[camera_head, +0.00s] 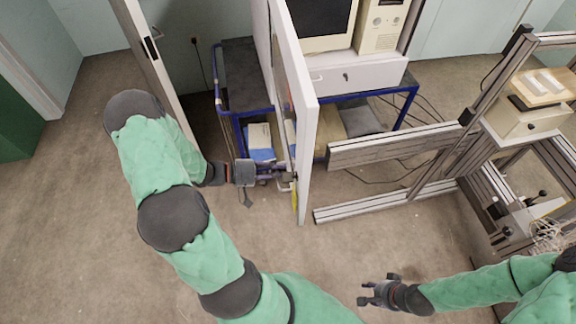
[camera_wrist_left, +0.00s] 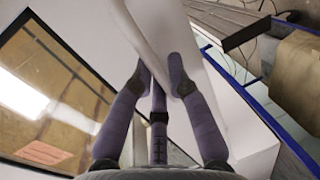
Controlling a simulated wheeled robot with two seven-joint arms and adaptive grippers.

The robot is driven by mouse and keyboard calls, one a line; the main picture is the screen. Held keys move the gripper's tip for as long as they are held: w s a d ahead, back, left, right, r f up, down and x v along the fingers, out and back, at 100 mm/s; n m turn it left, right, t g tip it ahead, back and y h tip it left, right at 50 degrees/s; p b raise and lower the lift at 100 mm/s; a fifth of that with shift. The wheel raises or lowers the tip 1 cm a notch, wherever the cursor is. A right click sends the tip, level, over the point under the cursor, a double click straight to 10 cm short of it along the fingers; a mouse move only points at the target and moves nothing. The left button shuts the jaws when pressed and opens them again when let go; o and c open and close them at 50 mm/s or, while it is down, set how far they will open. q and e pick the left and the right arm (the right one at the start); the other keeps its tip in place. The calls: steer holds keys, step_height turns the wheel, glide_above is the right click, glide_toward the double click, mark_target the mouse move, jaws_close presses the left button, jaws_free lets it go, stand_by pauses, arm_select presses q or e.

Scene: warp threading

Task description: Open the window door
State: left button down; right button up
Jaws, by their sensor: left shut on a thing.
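A blue-framed cart (camera_head: 240,112) stands behind the door. A metal profile frame (camera_head: 390,145) reaches close to the door's right side. A monitor and computer (camera_head: 382,25) are at the back. Another door (camera_head: 150,50) stands at left. Bare floor (camera_head: 70,220) lies at lower left.

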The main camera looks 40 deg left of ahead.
arm_select(q)
steer(key=shift+s+a, duration=0.35)
steer(key=shift+a, duration=0.05)
steer(key=c, duration=1.5)
jaws_free()
steer(key=shift+w, duration=0.1)
steer(key=shift+o, duration=0.2)
steer(key=v, duration=1.2)
steer(key=shift+a, duration=0.2)
